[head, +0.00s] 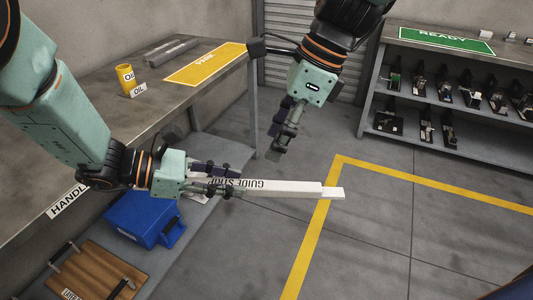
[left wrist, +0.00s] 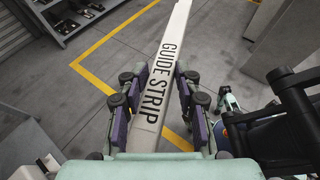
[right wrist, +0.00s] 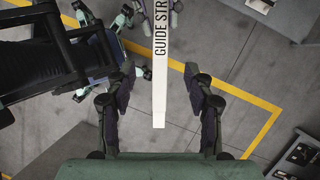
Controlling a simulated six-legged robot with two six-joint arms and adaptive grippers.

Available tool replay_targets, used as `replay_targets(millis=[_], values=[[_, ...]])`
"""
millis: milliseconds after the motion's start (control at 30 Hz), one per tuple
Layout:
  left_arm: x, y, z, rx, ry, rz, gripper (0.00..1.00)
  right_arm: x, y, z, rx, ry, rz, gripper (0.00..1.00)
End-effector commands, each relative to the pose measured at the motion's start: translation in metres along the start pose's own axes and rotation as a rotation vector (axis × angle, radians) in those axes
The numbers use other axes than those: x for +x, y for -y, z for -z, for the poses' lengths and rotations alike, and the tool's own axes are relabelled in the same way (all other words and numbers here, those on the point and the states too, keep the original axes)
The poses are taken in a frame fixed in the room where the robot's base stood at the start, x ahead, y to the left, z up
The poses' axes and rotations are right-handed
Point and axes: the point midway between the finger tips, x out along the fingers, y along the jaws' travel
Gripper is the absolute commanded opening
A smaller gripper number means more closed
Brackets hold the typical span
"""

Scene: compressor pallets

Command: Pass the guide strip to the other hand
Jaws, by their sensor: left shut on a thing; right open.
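The guide strip (head: 290,188) is a long white bar with black lettering. It is held roughly level above the floor, its narrower free end pointing right in the head view. My left gripper (head: 228,182) is shut on the lettered part, and the left wrist view shows the strip (left wrist: 170,55) between its fingers (left wrist: 157,100). My right gripper (head: 276,150) points down above and behind the strip. In the right wrist view, the strip's free end (right wrist: 160,95) lies in line with the gap between the open right fingers (right wrist: 158,110); contact is not visible.
A workbench (head: 90,128) on the left bears a yellow oil cup (head: 125,78) and a yellow sign (head: 205,64). Below are a blue box (head: 145,218) and a wooden board (head: 105,272). A shelf (head: 450,62) with several parts stands back right. Floor at right is clear.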

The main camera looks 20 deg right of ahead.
Motion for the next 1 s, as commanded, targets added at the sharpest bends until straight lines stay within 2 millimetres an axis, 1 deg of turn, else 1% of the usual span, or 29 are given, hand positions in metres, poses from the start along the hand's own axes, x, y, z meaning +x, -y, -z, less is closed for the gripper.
replay_targets(millis=[33, 400, 600, 800, 1000], values=[[0.000, 0.000, -0.001, 0.000, 0.001, -0.001, 0.00, 0.009, -0.001, 0.001, 0.000, -0.005, -0.004, 0.53], [0.000, 0.000, -0.001, 0.001, 0.001, 0.000, 0.00, 0.072, -0.001, 0.001, 0.002, -0.004, -0.005, 0.53], [0.000, 0.000, -0.001, 0.001, 0.001, 0.000, 0.00, 0.098, -0.001, 0.001, 0.001, -0.003, -0.004, 0.53], [0.000, 0.000, -0.001, 0.001, 0.001, -0.001, 0.00, 0.109, -0.001, 0.001, 0.001, -0.002, -0.001, 0.53], [0.000, 0.000, -0.001, 0.001, 0.001, 0.000, 0.00, 0.110, -0.001, 0.001, 0.000, -0.001, -0.001, 0.53]])
